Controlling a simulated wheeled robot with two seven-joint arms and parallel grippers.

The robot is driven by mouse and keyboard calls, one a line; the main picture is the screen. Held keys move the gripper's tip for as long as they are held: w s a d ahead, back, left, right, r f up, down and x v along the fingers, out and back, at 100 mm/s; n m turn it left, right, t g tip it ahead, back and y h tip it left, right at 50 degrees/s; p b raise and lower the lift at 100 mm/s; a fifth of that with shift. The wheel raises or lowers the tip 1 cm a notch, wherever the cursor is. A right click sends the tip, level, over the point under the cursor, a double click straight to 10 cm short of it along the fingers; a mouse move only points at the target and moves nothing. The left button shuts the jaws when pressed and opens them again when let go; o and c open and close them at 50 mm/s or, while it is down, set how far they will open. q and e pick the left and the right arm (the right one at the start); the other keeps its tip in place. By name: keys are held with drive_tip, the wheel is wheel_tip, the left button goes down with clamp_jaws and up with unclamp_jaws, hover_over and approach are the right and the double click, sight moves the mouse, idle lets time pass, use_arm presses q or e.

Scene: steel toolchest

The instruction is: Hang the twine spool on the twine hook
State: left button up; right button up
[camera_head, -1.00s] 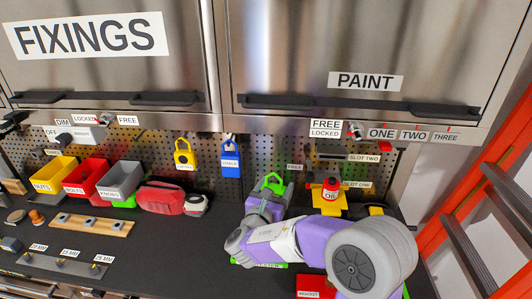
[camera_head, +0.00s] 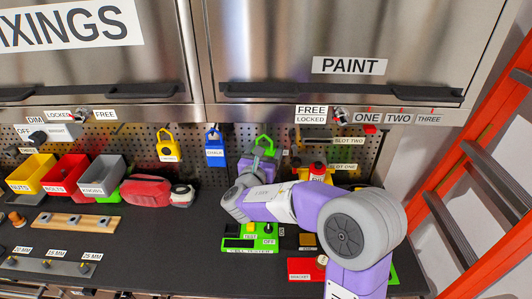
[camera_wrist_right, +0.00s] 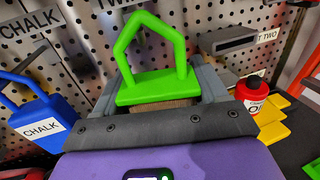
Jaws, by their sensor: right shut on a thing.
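The twine spool shows as a green peaked loop on a green base (camera_wrist_right: 158,90), with a brown part below it, in the right wrist view. In the head view its green loop (camera_head: 264,141) stands up in front of the pegboard. My right gripper (camera_head: 260,152) is shut on the spool, with one finger at each side of it in the wrist view. The spool is upright and raised at about the height of the hanging chalk. A partly cut-off twine label (camera_wrist_right: 112,4) is on the pegboard behind the loop. I cannot make out the twine hook. My left gripper is not in view.
A blue chalk holder (camera_head: 215,152) hangs left of the spool, and a yellow holder (camera_head: 169,150) hangs further left. A red bottle (camera_head: 317,171) stands on a yellow shelf to the right. A slot two bracket (camera_wrist_right: 240,42) sticks out right of the loop.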

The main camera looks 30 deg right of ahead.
drive_tip(key=shift+w+d+f, duration=0.3)
drive_tip(key=shift+w+d, duration=0.15)
drive_tip(key=shift+w, duration=0.35)
drive_tip(key=shift+w+d+f, duration=0.3)
drive_tip(key=shift+w+d, duration=0.2)
drive_tip(key=shift+w, duration=0.25)
drive_tip(key=shift+w+d+f, duration=0.3)
drive_tip(key=shift+w+d, duration=0.15)
drive_tip(key=shift+w, duration=0.35)
drive_tip(key=o, duration=1.2)
